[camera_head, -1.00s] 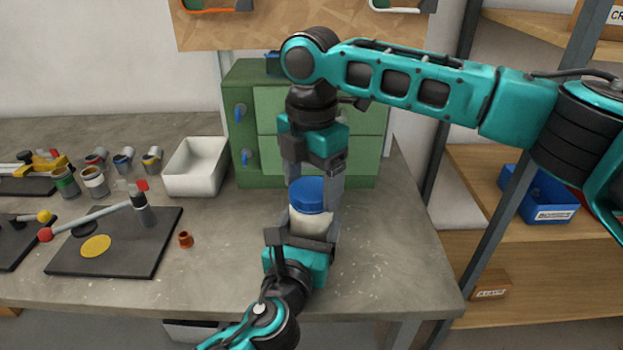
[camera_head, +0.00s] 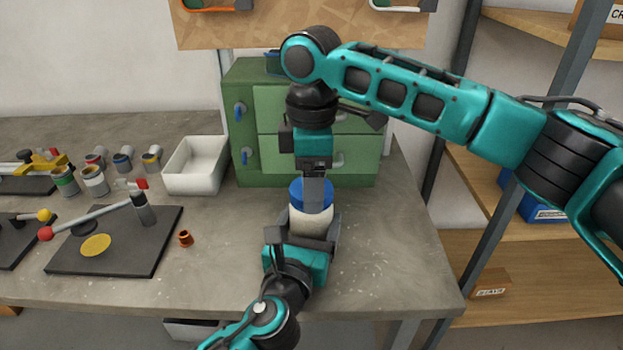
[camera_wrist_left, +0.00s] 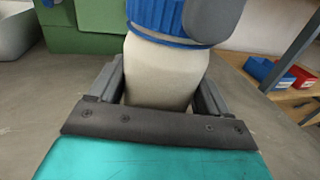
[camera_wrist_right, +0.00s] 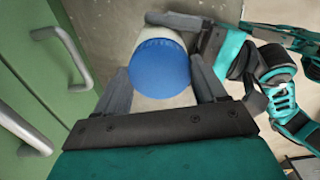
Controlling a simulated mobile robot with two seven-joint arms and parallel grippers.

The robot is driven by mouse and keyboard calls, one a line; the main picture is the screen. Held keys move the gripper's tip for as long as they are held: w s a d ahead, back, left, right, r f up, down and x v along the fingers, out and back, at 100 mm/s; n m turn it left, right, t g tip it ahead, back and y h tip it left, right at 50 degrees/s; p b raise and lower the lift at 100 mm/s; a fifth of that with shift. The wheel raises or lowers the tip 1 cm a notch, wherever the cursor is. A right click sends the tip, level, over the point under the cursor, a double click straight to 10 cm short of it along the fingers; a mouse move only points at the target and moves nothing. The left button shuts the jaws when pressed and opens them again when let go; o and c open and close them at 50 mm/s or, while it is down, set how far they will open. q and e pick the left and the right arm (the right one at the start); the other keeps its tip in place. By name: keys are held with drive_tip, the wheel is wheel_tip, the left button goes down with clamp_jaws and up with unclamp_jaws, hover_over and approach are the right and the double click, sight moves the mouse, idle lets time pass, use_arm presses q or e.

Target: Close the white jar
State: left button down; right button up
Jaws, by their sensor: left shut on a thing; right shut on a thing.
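The white jar (camera_head: 310,224) stands upright near the right front of the workbench, with a blue lid (camera_head: 296,194) on its top. My left gripper (camera_head: 306,231) is shut on the jar's body from the front; the left wrist view shows the pale body (camera_wrist_left: 165,72) between its fingers. My right gripper (camera_head: 314,190) comes from above and is shut on the blue lid, one finger hiding part of it in the head view. The right wrist view shows the ribbed lid (camera_wrist_right: 160,68) between the fingers. I cannot tell how tightly the lid sits.
A green drawer cabinet (camera_head: 255,120) stands close behind the jar. A white bin (camera_head: 195,168), small cans, an orange-brown ring (camera_head: 185,238) and a dark jig board (camera_head: 110,255) lie to the left. The bench (camera_head: 390,270) is clear right of the jar. Shelves stand further right.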

drive_tip(key=m, duration=0.7)
drive_tip(key=shift+m, duration=0.4)
drive_tip(key=m, duration=0.6)
drive_tip(key=o, duration=1.2)
drive_tip(key=shift+o, duration=0.2)
wheel_tip(320, 180, up, 12)
use_arm(q)
unclamp_jaws()
